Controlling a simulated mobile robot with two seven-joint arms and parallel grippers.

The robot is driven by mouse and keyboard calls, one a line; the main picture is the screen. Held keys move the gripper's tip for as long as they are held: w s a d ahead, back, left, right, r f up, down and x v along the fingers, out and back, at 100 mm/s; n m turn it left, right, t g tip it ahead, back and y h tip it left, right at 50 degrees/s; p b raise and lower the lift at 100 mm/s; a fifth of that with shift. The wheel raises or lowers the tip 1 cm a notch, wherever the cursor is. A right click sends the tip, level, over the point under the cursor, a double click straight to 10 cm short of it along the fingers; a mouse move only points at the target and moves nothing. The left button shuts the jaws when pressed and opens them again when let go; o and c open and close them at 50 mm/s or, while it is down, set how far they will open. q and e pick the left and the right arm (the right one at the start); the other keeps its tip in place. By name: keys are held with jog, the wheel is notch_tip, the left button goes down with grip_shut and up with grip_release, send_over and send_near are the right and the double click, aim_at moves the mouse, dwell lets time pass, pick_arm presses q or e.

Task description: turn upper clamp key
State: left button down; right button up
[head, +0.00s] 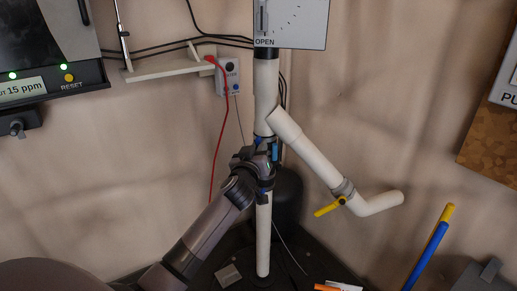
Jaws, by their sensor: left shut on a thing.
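A white vertical pipe (264,230) runs from a dark base up to a panel marked OPEN. My left gripper (266,158) is at the pipe's middle, at the upper clamp. It is shut on the upper clamp key, which the fingers mostly hide. Blue parts show by the fingers, but I cannot tell whether they belong to the key or to the gripper. My right gripper is not in view.
A white branch pipe (312,154) slants right to a yellow valve handle (330,207). A red cable (220,130) hangs from a wall socket (229,78) at left. A blue and yellow rod (428,254) stands at lower right.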

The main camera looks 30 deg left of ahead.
pick_arm(q)
jog(key=shift+a+r+m+p, duration=0.15)
jog(key=shift+m+p, duration=0.35)
jog(key=shift+m, duration=2)
jog(key=shift+r+m+p, duration=0.1)
jog(key=shift+m+p, duration=0.35)
jog(key=shift+m, duration=2.05)
jog(key=c, duration=1.1)
grip_release()
jog(key=shift+w, duration=0.1)
jog(key=shift+f, duration=0.15)
